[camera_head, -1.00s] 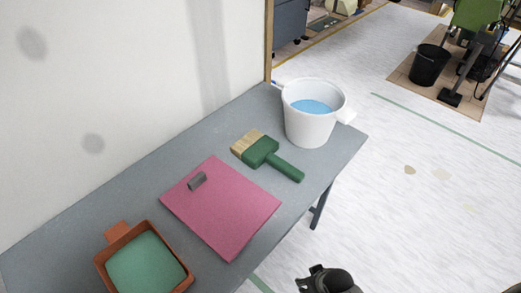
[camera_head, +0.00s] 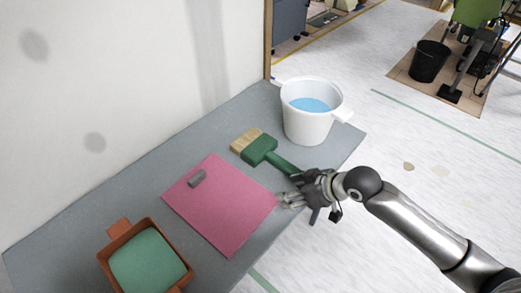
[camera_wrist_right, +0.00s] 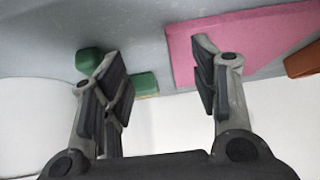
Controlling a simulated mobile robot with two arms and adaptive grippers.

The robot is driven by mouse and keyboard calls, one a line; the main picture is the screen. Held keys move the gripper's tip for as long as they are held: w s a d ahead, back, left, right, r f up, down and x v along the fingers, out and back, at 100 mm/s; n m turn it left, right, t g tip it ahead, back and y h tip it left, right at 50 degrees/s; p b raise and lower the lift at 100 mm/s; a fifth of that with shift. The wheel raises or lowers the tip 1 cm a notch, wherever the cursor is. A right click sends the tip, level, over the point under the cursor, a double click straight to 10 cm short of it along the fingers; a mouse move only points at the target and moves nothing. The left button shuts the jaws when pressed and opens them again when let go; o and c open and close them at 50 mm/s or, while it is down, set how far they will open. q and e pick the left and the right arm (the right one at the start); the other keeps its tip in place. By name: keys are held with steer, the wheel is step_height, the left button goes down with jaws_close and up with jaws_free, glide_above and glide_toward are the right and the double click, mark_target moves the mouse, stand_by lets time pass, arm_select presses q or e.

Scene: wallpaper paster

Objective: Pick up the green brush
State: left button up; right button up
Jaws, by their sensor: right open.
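The green brush (camera_head: 261,150) lies on the grey table, its pale bristles toward the wall and its handle toward the front edge. My right gripper (camera_head: 289,190) is open and empty at the front edge, by the handle's end, and covers part of that end. In the right wrist view, the fingers of the right gripper (camera_wrist_right: 161,76) stand wide apart. Green parts of the brush (camera_wrist_right: 145,84) show behind and beside the left finger, which hides some of it. The handle does not appear to be between the fingers. My left gripper is not in view.
A white bucket (camera_head: 308,126) with blue liquid stands behind the brush on the grey table (camera_head: 60,228). An orange tray (camera_head: 113,258) with green contents sits at the near left.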

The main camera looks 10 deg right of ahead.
steer(key=t, duration=0.1)
glide_toward(284, 162)
steer(key=s, duration=0.1)
steer(key=x, duration=0.4)
steer(key=p+x, duration=0.1)
steer(key=x, duration=0.4)
steer(key=shift+w+a, duration=0.1)
steer(key=shift+w, duration=0.45)
steer(key=c, duration=1.1)
